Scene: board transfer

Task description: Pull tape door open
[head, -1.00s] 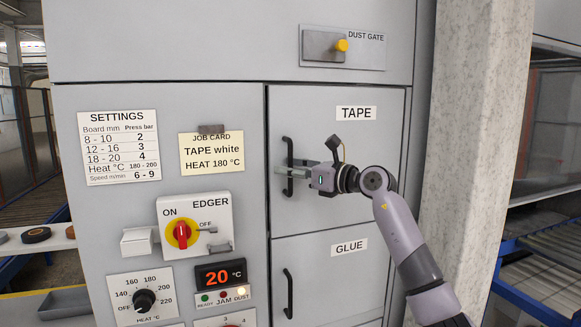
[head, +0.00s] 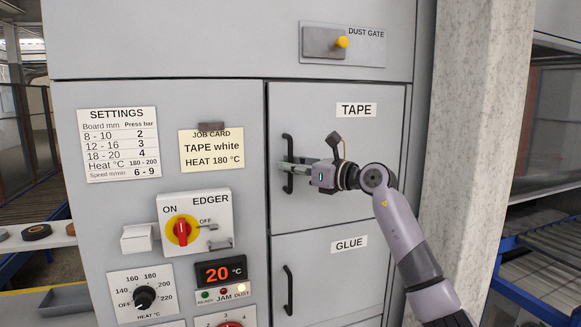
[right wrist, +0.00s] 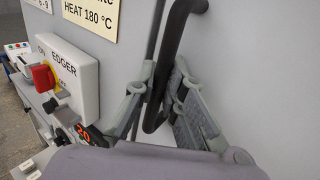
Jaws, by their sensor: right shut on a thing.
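The tape door (head: 375,150) is a grey panel with a TAPE label, in the upper right of the machine front in the head view. It looks shut, flush with the panels around it. Its black upright bar handle (head: 288,144) is on the door's left side. My right gripper (head: 288,164) is shut on the middle of this handle, reaching in from the right. In the right wrist view the handle (right wrist: 170,60) runs between the two grey fingers (right wrist: 157,97). My left gripper is not in view.
The glue door (head: 340,280) with its own black handle (head: 288,292) is directly below. The edger switch (head: 194,222) and job card (head: 211,150) are to the left. A pale concrete pillar (head: 470,130) stands close on the right, beside my arm.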

